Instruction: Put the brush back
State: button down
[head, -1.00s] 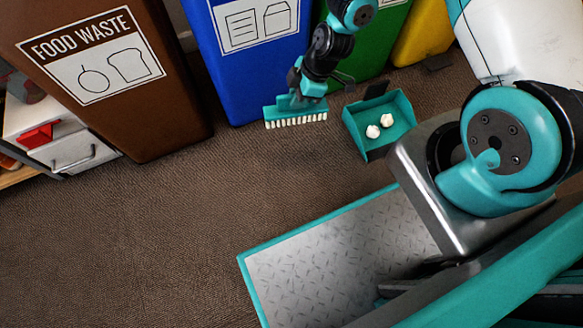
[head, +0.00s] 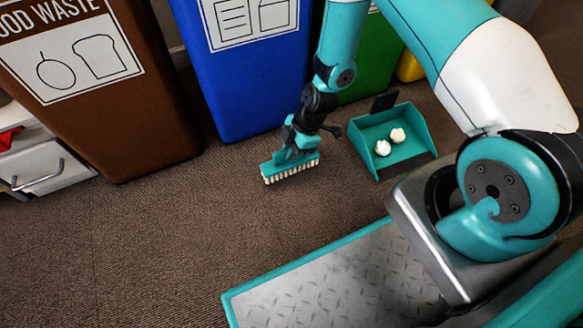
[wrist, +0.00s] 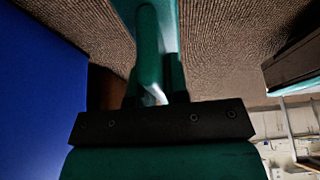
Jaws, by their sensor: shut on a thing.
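The brush (head: 289,168) is teal with pale bristles. In the head view it is on or just above the brown carpet, in front of the blue bin; I cannot tell if the bristles touch the floor. My gripper (head: 297,146) is shut on its top. In the wrist view the brush's teal handle (wrist: 156,45) runs up from my gripper, and the carpet lies behind it. The teal dustpan (head: 416,117) sits on the floor just right of my gripper, with two white crumpled balls (head: 390,142) in it.
A brown food waste bin (head: 150,110), a blue bin (head: 240,90) and a green bin (head: 370,58) stand along the back. A white drawer unit (head: 45,165) is at the left. My own metal deck fills the lower right. The carpet at left centre is clear.

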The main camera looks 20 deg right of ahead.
notch_tip(320, 180, down, 5)
jog(key=b, duration=0.3)
jog(key=shift+f, duration=0.2)
jog(key=shift+r, duration=0.1)
jog(key=c, duration=1.1)
grip_release()
